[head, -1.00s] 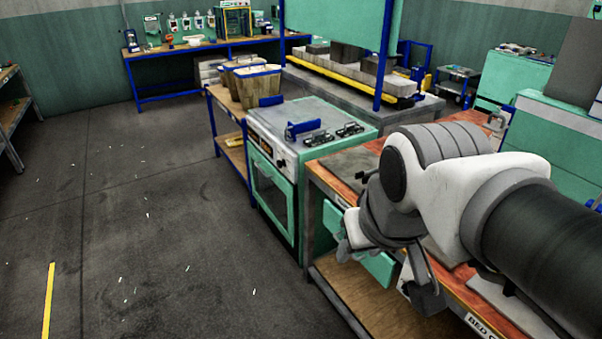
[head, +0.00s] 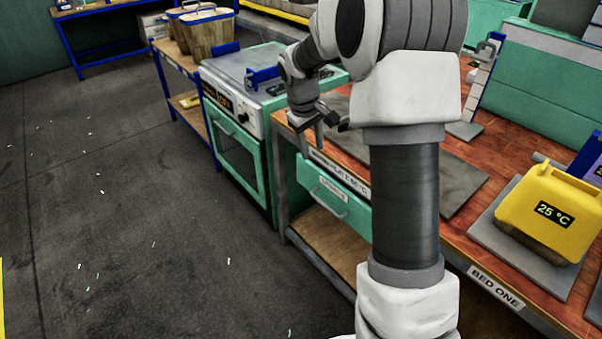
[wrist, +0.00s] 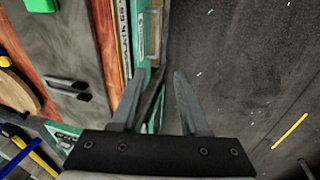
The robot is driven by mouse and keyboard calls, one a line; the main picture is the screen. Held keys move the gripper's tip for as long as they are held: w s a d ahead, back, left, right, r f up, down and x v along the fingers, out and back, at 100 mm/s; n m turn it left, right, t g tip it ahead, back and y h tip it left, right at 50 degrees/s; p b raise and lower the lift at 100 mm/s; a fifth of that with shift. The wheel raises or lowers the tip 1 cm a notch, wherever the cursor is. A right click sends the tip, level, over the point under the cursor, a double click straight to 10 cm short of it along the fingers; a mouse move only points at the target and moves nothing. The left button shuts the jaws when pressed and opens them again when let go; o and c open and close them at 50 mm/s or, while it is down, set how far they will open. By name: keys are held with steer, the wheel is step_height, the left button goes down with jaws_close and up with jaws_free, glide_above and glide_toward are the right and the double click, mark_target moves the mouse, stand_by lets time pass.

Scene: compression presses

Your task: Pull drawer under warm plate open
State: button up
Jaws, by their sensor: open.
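The green drawer (head: 325,191) with a metal bar handle (head: 326,205) sits in the bench front, below a label strip. Its front also shows in the wrist view (wrist: 142,50). I cannot tell whether it is fully shut. The grey warm plate (head: 455,183) lies flat on the wooden bench top, partly hidden by my arm. My gripper (head: 316,143) is open and empty, pointing down near the bench's front edge, close to the drawer's upper left. In the wrist view my gripper (wrist: 155,92) has its left finger overlapping the drawer front and its right finger over dark floor.
A green oven (head: 240,150) with a blue handle on top stands left of the bench. A yellow container (head: 560,190) reading 25 °C sits on a plate at right. A wooden lower shelf (head: 325,238) lies beneath the drawer. The floor (head: 140,220) in front is clear.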

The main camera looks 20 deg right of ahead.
steer(key=b, duration=0.1)
glide_toward(322, 202)
steer(key=shift+g, duration=0.3)
steer(key=b+x, duration=0.1)
steer(key=x, duration=0.3)
steer(key=b+x, duration=0.2)
steer(key=x, duration=0.1)
steer(key=shift+w+d+f+b, duration=0.1)
steer(key=shift+w+f+b, duration=0.15)
steer(key=shift+f+b, duration=0.1)
jaws_close()
stand_by(0.7)
